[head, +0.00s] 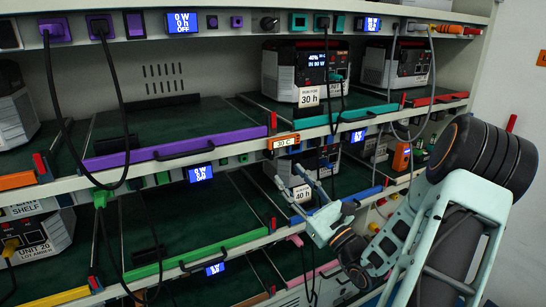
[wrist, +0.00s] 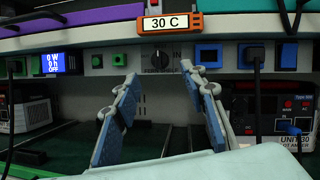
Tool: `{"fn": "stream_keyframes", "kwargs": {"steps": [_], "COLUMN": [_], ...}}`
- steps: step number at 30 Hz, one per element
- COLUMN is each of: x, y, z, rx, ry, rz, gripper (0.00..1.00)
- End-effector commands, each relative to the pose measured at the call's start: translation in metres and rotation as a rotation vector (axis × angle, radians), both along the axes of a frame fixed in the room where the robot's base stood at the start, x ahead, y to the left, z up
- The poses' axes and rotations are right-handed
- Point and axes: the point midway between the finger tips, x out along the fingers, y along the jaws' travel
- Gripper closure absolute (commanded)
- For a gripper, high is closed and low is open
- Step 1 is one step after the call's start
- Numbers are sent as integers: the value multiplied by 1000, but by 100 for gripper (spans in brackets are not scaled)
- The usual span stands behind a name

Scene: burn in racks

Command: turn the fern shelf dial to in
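A dark round dial (wrist: 159,60) sits on the grey beam in the wrist view, with the word IN to its right and a dark label partly behind it. I cannot read its pointer position clearly. My gripper (wrist: 160,73) is open and empty, its fingers on either side of the dial's line, below and in front of it, apart from it. In the head view my gripper (head: 291,178) hangs before the beam at the middle shelf. The dial is not clearly distinguishable there.
An orange 30 C tag (wrist: 171,23) hangs just above the dial. A blue display (wrist: 56,63), green sockets (wrist: 118,59) and a blue plug with a cable (wrist: 253,55) line the beam. A unit (wrist: 282,115) stands at right. Black cables (head: 115,80) hang at left.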

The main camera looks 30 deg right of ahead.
Motion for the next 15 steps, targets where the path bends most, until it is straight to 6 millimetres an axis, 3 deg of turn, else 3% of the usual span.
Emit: {"fn": "stream_keyframes", "kwargs": {"steps": [9,15], "x": [55,72], "y": [10,13], "z": [23,29], "rx": [-1,-1], "ry": [0,2], "rz": [4,4], "gripper": [61,61]}}
